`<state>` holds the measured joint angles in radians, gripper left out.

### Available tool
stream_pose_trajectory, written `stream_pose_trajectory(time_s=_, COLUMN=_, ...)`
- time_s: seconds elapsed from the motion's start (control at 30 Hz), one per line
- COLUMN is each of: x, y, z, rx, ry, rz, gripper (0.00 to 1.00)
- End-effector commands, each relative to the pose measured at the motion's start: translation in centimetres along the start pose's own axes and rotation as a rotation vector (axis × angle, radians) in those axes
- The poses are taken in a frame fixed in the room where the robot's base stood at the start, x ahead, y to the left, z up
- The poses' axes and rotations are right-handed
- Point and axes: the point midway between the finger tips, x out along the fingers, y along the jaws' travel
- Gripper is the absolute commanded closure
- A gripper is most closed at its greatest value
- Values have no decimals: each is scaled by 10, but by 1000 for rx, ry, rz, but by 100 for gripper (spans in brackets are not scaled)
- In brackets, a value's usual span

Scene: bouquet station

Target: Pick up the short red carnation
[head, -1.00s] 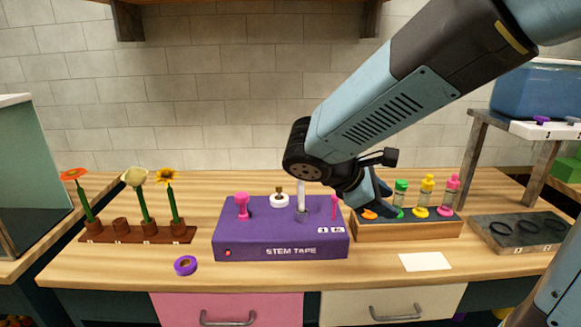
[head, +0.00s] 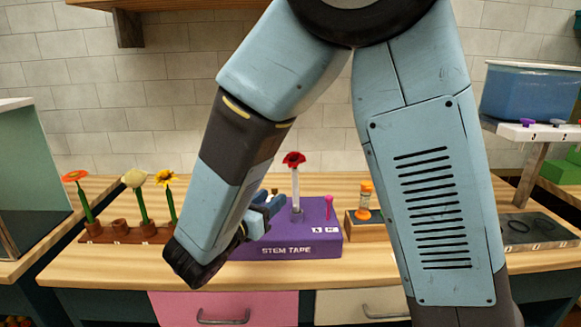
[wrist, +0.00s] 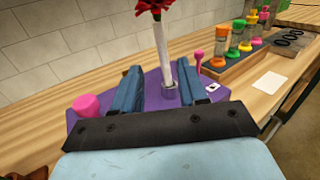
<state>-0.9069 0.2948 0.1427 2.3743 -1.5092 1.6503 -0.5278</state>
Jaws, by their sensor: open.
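The red carnation (head: 293,159) stands upright on a white stem (head: 296,188) in a socket on top of the purple stem tape box (head: 300,245). In the wrist view the red bloom (wrist: 155,6) is cut by the top edge, and its white stem (wrist: 164,58) rises just beyond and between my finger directions. My gripper (wrist: 158,78) is open, its two blue fingers apart with nothing between them. In the head view my gripper (head: 264,212) is left of the stem, low over the box, partly hidden by my arm.
A brown rack (head: 97,238) with several flowers stands at the left. A wooden block with colored vials (head: 364,203) and a grey tray (head: 535,230) lie to the right. A shelf holds a blue bin (head: 530,93).

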Motion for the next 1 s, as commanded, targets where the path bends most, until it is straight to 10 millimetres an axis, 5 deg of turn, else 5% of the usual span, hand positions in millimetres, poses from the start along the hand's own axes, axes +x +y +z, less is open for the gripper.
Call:
stream_pose_trajectory(time_s=0.3, x=55, y=-2, z=0, rx=1, ry=1, rz=-9, gripper=57)
stream_pose_trajectory(time_s=0.67, x=76, y=-3, z=0, rx=1, ry=2, rz=-11, gripper=57)
stream_pose_trajectory(time_s=1.0, x=118, y=-3, z=0, rx=1, ry=1, rz=-10, gripper=57)
